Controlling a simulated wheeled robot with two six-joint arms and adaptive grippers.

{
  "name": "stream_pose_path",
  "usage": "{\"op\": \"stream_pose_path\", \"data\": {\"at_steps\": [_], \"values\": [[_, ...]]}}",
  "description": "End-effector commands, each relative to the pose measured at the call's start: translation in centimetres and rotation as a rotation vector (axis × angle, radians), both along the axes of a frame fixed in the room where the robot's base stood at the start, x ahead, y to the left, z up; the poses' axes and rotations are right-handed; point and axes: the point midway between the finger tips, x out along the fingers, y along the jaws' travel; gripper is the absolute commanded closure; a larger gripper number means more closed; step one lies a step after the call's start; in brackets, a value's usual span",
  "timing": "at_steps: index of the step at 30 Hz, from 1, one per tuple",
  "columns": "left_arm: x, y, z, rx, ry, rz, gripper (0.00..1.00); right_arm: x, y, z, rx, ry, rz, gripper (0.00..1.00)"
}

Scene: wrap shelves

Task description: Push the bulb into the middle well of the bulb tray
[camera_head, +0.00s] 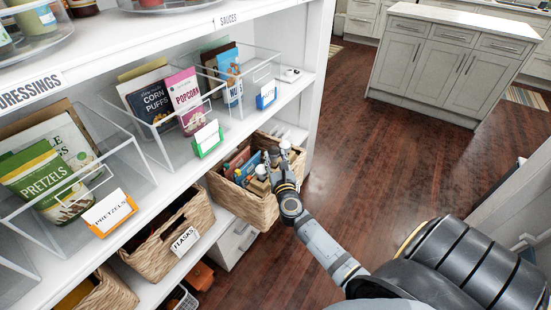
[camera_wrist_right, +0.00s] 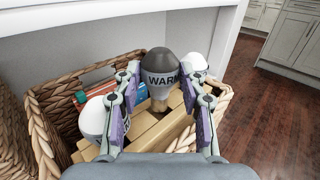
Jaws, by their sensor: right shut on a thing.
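A white bulb (camera_wrist_right: 94,116) is at the left of the tray and another (camera_wrist_right: 196,63) at the right. In the head view my right gripper (camera_head: 274,160) is over the basket, hiding part of the tray. My left gripper is not in view.
The tray is inside a wicker basket (camera_head: 238,203), beside colourful packets. The basket stands on a lower shelf, with the white shelf edge and upright (camera_head: 318,100) close by. A "FLASKS" basket (camera_head: 160,253) is to the left. Wooden floor (camera_head: 400,170) lies open at right.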

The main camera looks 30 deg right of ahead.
Motion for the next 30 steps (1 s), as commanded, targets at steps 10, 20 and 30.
{"op": "stream_pose_path", "data": {"at_steps": [10, 20, 30], "values": [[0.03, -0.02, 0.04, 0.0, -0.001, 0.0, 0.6, 0.0, 0.01, 0.01, 0.0, 0.0, 0.0, 0.83], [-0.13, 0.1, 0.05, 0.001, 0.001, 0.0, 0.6, 0.0, 0.01, -0.02, 0.0, 0.0, 0.0, 0.83], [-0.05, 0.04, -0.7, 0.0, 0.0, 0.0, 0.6, 0.0, 0.01, -0.82, 0.0, 0.0, 0.0, 0.83]]}}
